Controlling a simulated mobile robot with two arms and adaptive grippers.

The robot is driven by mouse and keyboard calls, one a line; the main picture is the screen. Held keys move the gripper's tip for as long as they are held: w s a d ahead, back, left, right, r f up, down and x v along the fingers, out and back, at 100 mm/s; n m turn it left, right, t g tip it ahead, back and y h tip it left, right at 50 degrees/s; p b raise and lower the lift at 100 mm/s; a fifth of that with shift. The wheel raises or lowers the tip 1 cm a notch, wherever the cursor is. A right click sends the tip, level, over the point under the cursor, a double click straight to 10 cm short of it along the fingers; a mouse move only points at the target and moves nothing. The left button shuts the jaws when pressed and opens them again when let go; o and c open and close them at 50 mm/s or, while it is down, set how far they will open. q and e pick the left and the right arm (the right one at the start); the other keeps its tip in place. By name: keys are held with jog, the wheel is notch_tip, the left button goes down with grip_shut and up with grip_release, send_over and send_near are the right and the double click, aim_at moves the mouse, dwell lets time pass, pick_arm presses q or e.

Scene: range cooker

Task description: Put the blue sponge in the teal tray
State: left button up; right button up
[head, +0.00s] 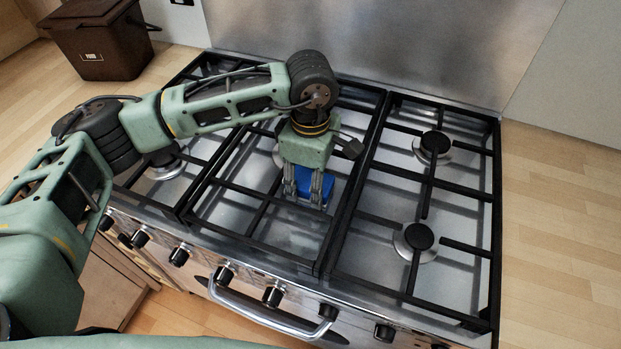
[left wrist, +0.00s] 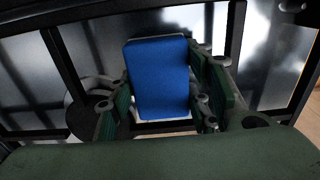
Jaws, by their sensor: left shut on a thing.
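The blue sponge (head: 318,186) is over the middle section of the range cooker's hob in the head view. My left gripper (head: 306,196) points down and is shut on it. In the left wrist view the sponge (left wrist: 160,78) shows as a blue block between the green fingers of my left gripper (left wrist: 165,108). I cannot tell whether the sponge touches the grate below. No teal tray shows in either view. My right gripper is not in view.
The hob's black grates (head: 345,215) surround the gripper, with burners at right (head: 420,236). A brown bin (head: 100,42) stands on the wooden counter at back left. The wooden counter (head: 560,230) at right is clear. Knobs and a rail (head: 265,318) line the front.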

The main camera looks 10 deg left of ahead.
pick_arm(q)
jog(key=o, duration=1)
